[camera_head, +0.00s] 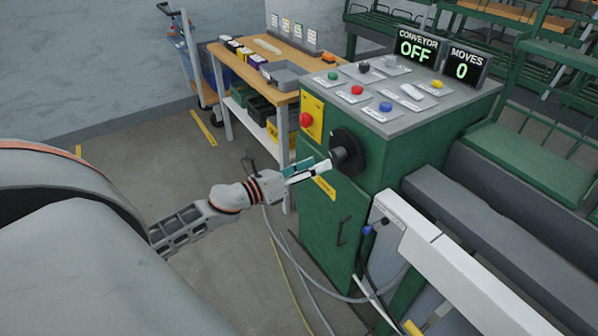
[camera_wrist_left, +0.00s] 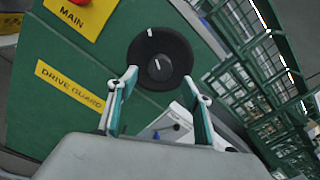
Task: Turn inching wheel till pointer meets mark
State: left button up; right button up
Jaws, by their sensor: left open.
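The black round inching wheel (camera_head: 346,150) is on the side of the green machine cabinet, with a raised hub. In the left wrist view the wheel (camera_wrist_left: 176,48) shows a white line near its upper rim and another short white line on the hub (camera_wrist_left: 159,68). Which is the pointer and which the mark, I cannot tell for sure. My left gripper (camera_head: 322,167) is open and empty, facing the wheel. In the left wrist view its fingertips (camera_wrist_left: 160,77) appear on either side of the wheel's lower part. Contact is not clear. My right gripper is not in view.
A red button (camera_head: 306,119) on a yellow plate labelled MAIN is beside the wheel. The control panel (camera_head: 400,118) on top carries several buttons. Displays read CONVEYOR OFF (camera_head: 416,47) and MOVES 0 (camera_head: 465,66). A wooden bench (camera_head: 268,47) stands behind; grey-white rails (camera_head: 440,262) run at right.

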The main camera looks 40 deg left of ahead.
pick_arm(q)
jog(key=shift+v, duration=2.55)
